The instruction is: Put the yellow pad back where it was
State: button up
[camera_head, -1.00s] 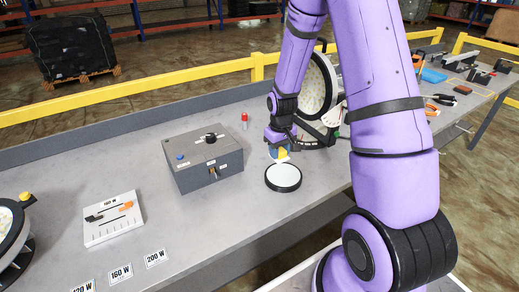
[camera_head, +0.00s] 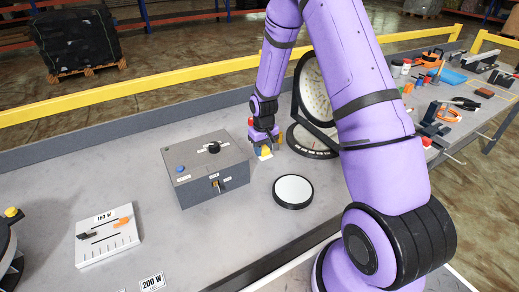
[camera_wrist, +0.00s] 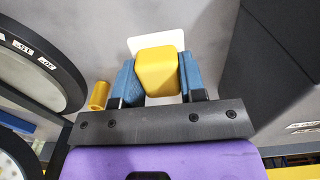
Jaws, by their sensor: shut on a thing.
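The yellow pad (camera_wrist: 158,70) is a rounded block held between the two blue fingers of my gripper (camera_wrist: 157,80) in the wrist view. A flat white square (camera_wrist: 158,42) shows behind the pad; I cannot tell whether the pad touches it. In the head view my gripper (camera_head: 265,150) points down just right of the grey box (camera_head: 208,170), low over the bench. The pad shows there only as a small yellow patch (camera_head: 266,153).
A round white-topped disc (camera_head: 293,191) lies in front of my gripper. A white slider panel (camera_head: 107,236) lies at the left. Tools crowd the far right. The bench front is mostly clear.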

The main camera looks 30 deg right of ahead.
jog(key=w, duration=0.2)
jog(key=w+d, duration=0.1)
jog(key=w, duration=0.1)
jog(key=shift+w+f, duration=0.15)
jog(key=shift+f, duration=0.05)
jog(key=shift+w+f, duration=0.1)
jog(key=shift+f, duration=1.65)
jog(key=shift+f, duration=0.15)
jog(key=o, duration=0.9)
